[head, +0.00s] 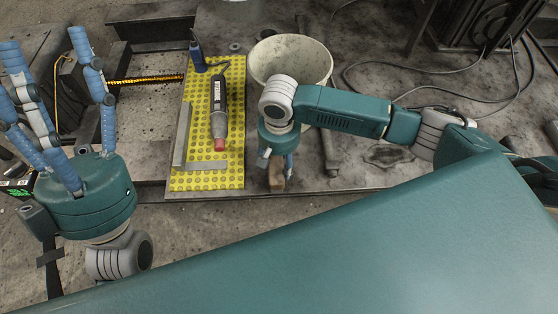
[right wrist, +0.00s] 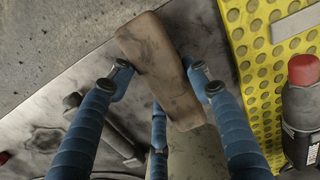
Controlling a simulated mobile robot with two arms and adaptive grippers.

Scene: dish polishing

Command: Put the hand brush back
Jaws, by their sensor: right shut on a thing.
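The hand brush is a worn brown wooden block (right wrist: 158,65) between the fingertips of my right gripper (right wrist: 160,75) in the right wrist view. In the head view its end (head: 277,184) shows under my right gripper (head: 276,170), near the table's front edge, just right of the yellow mat. My right gripper is shut on the brush and points down; the bristles are not clearly visible. Whether the brush touches the table I cannot tell. My left gripper (head: 50,70) is at the left of the head view, fingers up and spread, with nothing between them.
A yellow dotted mat (head: 235,120) carries a grey L-shaped square (head: 182,135), a red-tipped power tool (head: 219,110) and a blue-handled tool (head: 197,55). A pale bucket (head: 262,58) stands behind my right gripper. A metal tool (head: 329,150) lies to its right. Cables run at the back right.

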